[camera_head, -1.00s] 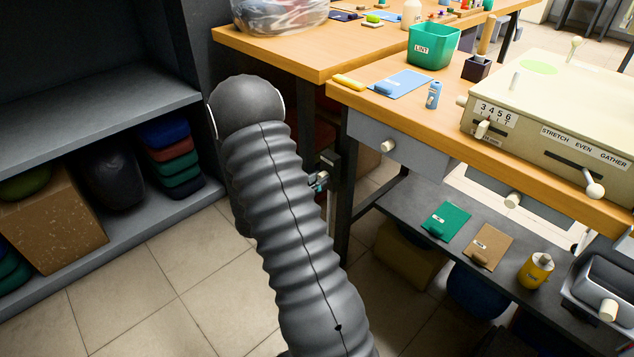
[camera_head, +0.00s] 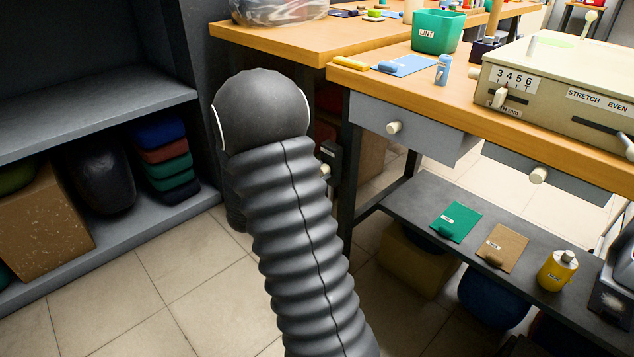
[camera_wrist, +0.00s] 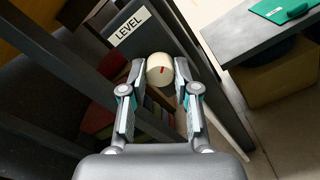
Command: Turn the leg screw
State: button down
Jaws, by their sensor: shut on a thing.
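The leg screw (camera_wrist: 161,69) is a cream round knob with a short red mark on its face, in the upper middle of the wrist view. It is on the dark table leg, beside a white "LEVEL" label (camera_wrist: 129,27). My gripper (camera_wrist: 160,74) has one finger on each side of the knob and is shut on it. In the head view a small part of the cream knob (camera_head: 325,171) shows just right of my arm, by a dark bracket on the leg. My fingers are hidden behind my arm there.
A wooden table (camera_head: 480,102) with a drawer (camera_head: 425,135) stands at the right. Its grey lower shelf (camera_head: 410,206) holds a green and a brown packet and a yellow bottle. A dark shelf unit (camera_head: 95,95) stands at the left. Tiled floor (camera_head: 150,300) is clear between them.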

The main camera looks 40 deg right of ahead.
jog(key=shift+m, duration=0.8)
jog(key=c, duration=0.9)
grip_release()
jog(key=shift+o, duration=0.2)
jog(key=shift+a, duration=0.1)
jog(key=s+a, duration=0.1)
jog(key=a, duration=1)
jog(key=shift+a, duration=0.4)
